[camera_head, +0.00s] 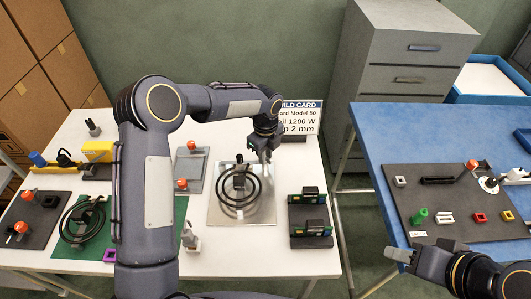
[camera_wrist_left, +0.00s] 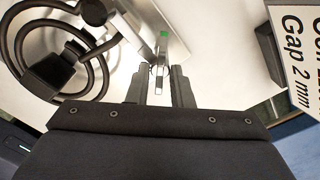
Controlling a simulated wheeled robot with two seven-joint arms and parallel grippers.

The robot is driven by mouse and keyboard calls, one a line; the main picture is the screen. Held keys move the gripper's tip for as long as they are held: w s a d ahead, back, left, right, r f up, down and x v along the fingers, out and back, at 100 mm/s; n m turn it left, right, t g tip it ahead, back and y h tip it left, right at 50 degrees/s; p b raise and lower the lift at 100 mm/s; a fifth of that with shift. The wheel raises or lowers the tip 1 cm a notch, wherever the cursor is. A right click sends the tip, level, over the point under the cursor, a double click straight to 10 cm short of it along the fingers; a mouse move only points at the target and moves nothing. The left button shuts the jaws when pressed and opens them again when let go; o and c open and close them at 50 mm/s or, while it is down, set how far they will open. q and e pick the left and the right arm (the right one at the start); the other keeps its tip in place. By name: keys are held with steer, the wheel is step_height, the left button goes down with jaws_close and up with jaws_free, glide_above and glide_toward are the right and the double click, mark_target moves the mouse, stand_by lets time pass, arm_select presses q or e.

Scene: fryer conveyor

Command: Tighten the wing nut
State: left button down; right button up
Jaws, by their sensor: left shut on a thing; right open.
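My left gripper (camera_head: 264,157) is over the back right of the metal plate (camera_head: 222,215) that bears a black coil (camera_head: 240,188). In the left wrist view its fingers (camera_wrist_left: 159,88) are shut on a slim grey metal piece (camera_wrist_left: 158,82). The coil (camera_wrist_left: 18,45) is to the left there. I cannot tell whether the held piece is the wing nut; its shape is partly hidden by the fingers. My right gripper (camera_head: 398,255) is open and empty near the blue table's front left edge.
A card (camera_head: 300,117) reading "Gap 2 mm" stands behind the plate. Black blocks (camera_head: 310,212) sit to its right. A green mat (camera_head: 150,222) with another coil (camera_head: 82,220) lies left. The blue table (camera_head: 375,125) holds a dark board (camera_head: 455,200) with small parts.

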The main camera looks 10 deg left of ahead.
arm_select(q)
steer(key=shift+m, duration=0.9)
steer(key=c, duration=1.3)
jaws_free()
steer(key=shift+r+b, duration=0.3)
steer(key=shift+r, duration=3.65)
